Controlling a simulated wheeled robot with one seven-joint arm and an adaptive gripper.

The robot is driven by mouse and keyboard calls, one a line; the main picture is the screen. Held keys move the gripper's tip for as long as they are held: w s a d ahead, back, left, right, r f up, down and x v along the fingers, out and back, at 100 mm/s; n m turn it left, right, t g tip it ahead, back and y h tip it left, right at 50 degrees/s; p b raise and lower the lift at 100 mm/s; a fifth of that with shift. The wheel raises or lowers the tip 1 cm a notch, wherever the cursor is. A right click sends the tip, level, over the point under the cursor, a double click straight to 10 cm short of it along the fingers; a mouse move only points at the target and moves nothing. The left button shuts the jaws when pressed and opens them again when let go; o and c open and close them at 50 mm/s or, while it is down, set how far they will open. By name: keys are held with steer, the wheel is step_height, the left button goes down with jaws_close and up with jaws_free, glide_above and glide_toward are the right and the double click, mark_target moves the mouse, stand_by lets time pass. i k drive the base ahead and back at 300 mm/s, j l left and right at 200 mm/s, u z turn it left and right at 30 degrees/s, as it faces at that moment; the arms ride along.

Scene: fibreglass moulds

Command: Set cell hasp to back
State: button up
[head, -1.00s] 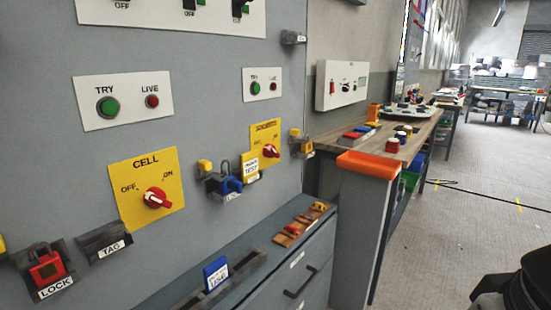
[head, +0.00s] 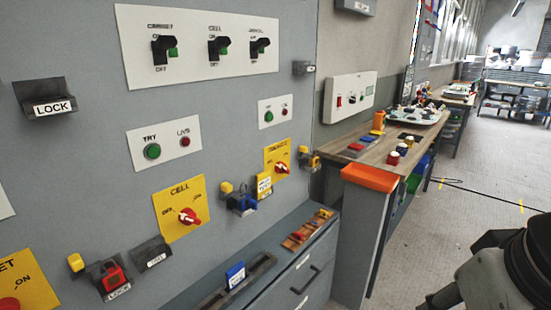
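The yellow CELL plate (head: 170,218) is on the grey panel, with a red and white rotary knob (head: 189,216) between its OFF and ON marks. I cannot tell for sure which part is the cell hasp. Right of the plate are a small yellow block (head: 226,187) and a dark holder with a blue padlock (head: 242,204). Left of it are another yellow block (head: 76,262) and a LOCK holder with a red padlock (head: 113,277). A dark TAG holder (head: 150,256) is just below the plate. My gripper is out of view; only part of my arm shows at lower right.
A ledge below the panel carries a blue tag (head: 236,274) and a wooden strip of small coloured parts (head: 305,233). Open floor (head: 490,190) lies to the right.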

mark_target(227, 192)
steer(key=i+j+u, duration=0.1)
steer(key=i, duration=0.35)
steer(key=i+j+u, duration=0.15)
steer(key=i, duration=0.25)
steer(key=j, duration=0.1)
